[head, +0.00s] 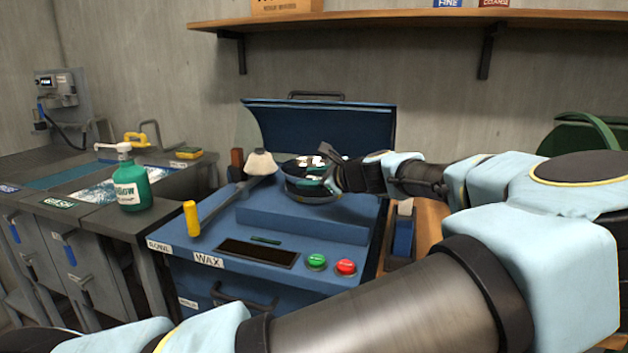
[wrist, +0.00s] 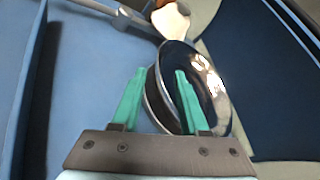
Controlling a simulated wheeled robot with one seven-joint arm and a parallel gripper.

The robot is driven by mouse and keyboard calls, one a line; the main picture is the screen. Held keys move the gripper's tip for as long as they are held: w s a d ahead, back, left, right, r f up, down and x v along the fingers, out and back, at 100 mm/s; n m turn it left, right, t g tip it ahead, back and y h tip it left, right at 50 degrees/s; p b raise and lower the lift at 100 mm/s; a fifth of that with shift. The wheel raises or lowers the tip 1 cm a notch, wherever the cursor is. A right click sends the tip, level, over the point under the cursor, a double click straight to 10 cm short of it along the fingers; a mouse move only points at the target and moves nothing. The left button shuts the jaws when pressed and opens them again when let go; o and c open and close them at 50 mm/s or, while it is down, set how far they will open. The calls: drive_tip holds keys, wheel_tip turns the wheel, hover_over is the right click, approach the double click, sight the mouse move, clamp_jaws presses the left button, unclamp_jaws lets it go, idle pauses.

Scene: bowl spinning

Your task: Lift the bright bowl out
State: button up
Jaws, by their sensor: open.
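The bright bowl (wrist: 211,82) is dark and shiny, with bright reflections inside. In the head view the bowl (head: 309,191) sits at the back of the blue machine labelled WAX (head: 262,236), below its raised lid (head: 325,125). My gripper (head: 322,175) is at the bowl, reaching in from the right. In the wrist view the green fingers of my gripper (wrist: 160,74) are apart. The right finger overlaps the bowl's inside and the left finger is on its outer side, with the near wall between them. Whether either finger touches the wall cannot be told.
A yellow-handled tool with a pale head (head: 260,162) lies left of the bowl, close to it. Green (head: 316,261) and red (head: 346,267) buttons are on the machine's front. A green pump bottle (head: 131,186) stands on the left counter. A shelf (head: 400,20) runs above.

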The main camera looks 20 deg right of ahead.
sight(290, 179)
drive_tip(key=shift+p+x, duration=0.7)
drive_tip(key=shift+x, duration=2.6)
clamp_jaws()
